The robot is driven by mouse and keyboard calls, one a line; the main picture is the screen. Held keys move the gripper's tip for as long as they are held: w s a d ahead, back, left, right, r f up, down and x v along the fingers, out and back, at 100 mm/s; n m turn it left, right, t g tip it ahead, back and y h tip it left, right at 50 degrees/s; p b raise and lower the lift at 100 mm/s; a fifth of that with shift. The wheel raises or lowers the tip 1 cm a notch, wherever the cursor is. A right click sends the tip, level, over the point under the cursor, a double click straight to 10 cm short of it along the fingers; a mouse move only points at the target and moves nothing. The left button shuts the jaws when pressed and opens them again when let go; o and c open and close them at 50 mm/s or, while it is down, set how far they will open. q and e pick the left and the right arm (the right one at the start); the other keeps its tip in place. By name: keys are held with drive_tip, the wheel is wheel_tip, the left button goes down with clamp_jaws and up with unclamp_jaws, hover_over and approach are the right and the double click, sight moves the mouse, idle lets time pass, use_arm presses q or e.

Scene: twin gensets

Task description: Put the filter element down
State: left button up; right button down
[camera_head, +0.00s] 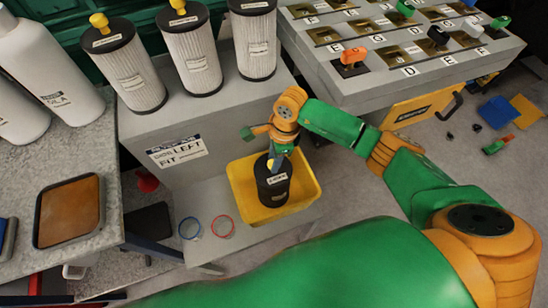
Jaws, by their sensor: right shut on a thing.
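My right gripper (275,152) reaches in from the right and points down over the yellow tray (306,205). The filter element is upright and appears within the tray's outline. I cannot tell whether its base touches the tray floor. The gripper partly hides its top. My left gripper is not in view.
Several white pleated filters (190,55) with black caps stand on the grey block (210,118) behind, labelled "LEFT". A blue ring (190,228) and a red ring (223,226) lie left of the tray. A slotted grey rack (400,65) stands at the upper right.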

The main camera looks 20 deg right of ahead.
drive_tip(key=c, duration=1)
unclamp_jaws()
drive_tip(key=shift+f, duration=0.15)
drive_tip(key=o, duration=0.5)
drive_tip(key=shift+c, duration=0.2)
wheel_tip(320, 180, up, 12)
drive_tip(key=d, duration=0.2)
drive_tip(key=shift+s, duration=0.15)
